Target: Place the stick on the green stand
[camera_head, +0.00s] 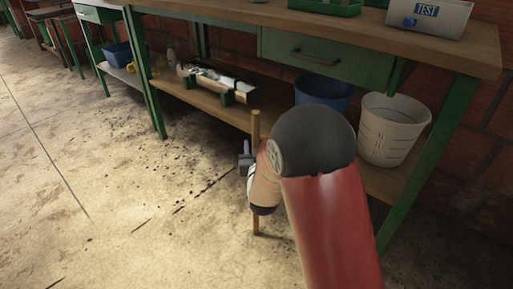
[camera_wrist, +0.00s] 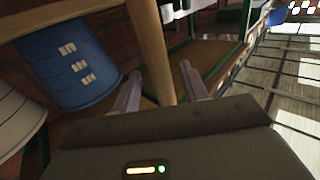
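The stick (camera_head: 256,128) is a thin wooden rod standing about upright in front of the workbench's lower shelf. Its lower end shows below my gripper, near the floor; my arm hides its middle. In the wrist view, the stick (camera_wrist: 153,45) runs down between the two fingers of my gripper (camera_wrist: 160,72), with a narrow gap visible on each side. My gripper (camera_head: 246,162) is open, mostly hidden behind my wrist in the head view. Small green supports (camera_head: 228,98) under a silvery long object on the lower shelf may be the green stand; I cannot tell for sure.
A blue bucket (camera_head: 324,91) and a white bucket (camera_head: 394,128) stand on the lower shelf at right. The green-legged workbench (camera_head: 400,27) overhangs the shelf. A green leg (camera_head: 143,75) stands left. The floor (camera_head: 100,190) at left is clear.

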